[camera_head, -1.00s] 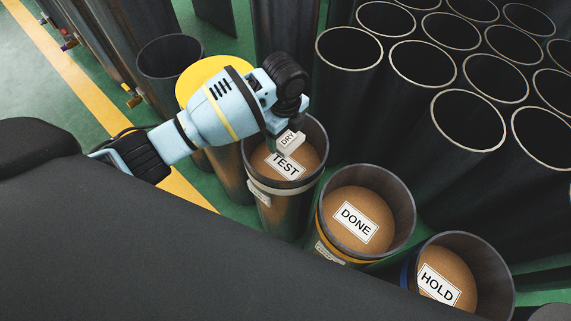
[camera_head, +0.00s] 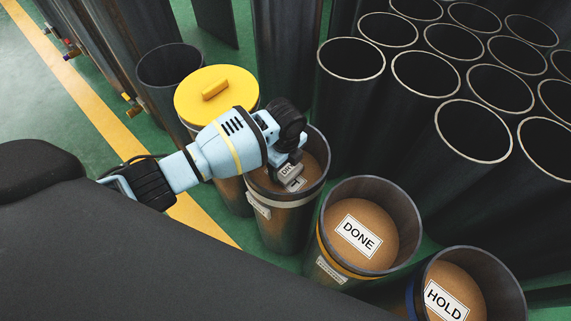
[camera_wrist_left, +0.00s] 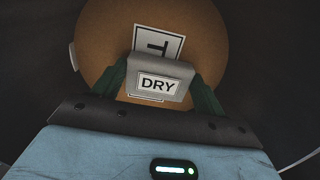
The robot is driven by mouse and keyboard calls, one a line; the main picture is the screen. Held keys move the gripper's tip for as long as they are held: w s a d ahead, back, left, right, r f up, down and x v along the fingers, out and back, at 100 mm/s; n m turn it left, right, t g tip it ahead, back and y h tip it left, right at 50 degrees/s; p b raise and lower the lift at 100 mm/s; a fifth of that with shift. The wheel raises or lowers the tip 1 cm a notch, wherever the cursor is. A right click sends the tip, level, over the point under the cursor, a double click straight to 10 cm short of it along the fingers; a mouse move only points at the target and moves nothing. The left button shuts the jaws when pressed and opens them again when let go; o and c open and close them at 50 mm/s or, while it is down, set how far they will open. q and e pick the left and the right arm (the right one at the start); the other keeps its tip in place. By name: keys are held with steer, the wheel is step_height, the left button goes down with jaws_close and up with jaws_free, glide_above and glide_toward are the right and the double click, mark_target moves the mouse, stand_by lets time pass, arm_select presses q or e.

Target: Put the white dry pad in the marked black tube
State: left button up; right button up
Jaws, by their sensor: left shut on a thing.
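My left gripper (camera_head: 288,170) is shut on the white dry pad (camera_head: 286,169), a small pale block labelled DRY. In the left wrist view the pad (camera_wrist_left: 158,84) sits between the green fingers. The gripper and pad are over the mouth of the black tube labelled TEST (camera_head: 319,180), above its brown inner floor (camera_wrist_left: 112,35). The pad and gripper hide most of the TEST label. The DONE tube (camera_head: 405,210) and the HOLD tube (camera_head: 495,268) stand to the right, each with a labelled brown inside. My right gripper is not in view.
A tube with a yellow lid (camera_head: 235,82) stands just behind and left of the TEST tube. An open dark tube (camera_head: 170,62) is farther left. Several tall open black tubes (camera_head: 352,60) crowd the right back. Green floor with a yellow line (camera_head: 85,95) is clear at left.

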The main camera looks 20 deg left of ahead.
mark_target(286, 167)
arm_select(q)
steer(key=shift+f, duration=0.15)
steer(key=shift+f, duration=0.2)
steer(key=o, duration=1)
steer(key=shift+c, duration=0.2)
steer(key=shift+r, duration=0.15)
step_height(286, 167, up, 12)
steer(key=p, duration=0.3)
